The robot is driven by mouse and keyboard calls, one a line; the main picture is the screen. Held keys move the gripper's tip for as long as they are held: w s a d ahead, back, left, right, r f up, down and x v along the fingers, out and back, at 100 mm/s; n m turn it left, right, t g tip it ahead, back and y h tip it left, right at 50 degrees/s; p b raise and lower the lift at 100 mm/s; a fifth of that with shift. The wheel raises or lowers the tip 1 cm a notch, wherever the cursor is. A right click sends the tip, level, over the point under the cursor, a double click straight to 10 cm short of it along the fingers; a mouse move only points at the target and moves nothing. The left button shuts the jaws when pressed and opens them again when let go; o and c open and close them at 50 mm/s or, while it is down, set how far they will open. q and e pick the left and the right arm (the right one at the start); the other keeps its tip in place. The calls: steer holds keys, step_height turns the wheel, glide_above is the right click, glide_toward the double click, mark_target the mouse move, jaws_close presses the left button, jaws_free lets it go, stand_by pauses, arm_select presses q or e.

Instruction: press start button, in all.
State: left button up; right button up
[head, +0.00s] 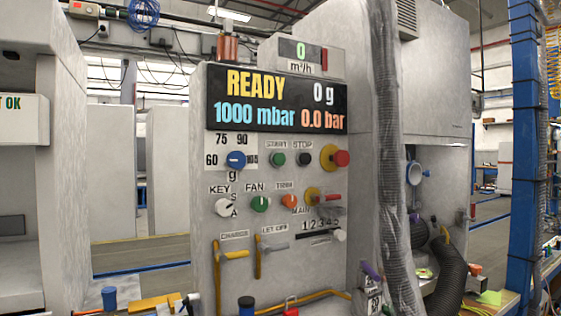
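The start button (278,159) is a small round green button on the grey front panel of the charging station (232,290). It sits under a START label, just left of the black stop button (305,159). Nothing covers it. Neither of my grippers shows in the head view. The display (277,100) above the buttons reads READY, 0 g, 1000 mbar and 0.0 bar.
Around the start button are a blue dial (236,160), a green FAN knob (260,204), an orange knob (289,201) and a red knob on yellow (341,158). Yellow-handled levers (236,254) are lower. A mesh-covered hose (388,150) hangs at the right.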

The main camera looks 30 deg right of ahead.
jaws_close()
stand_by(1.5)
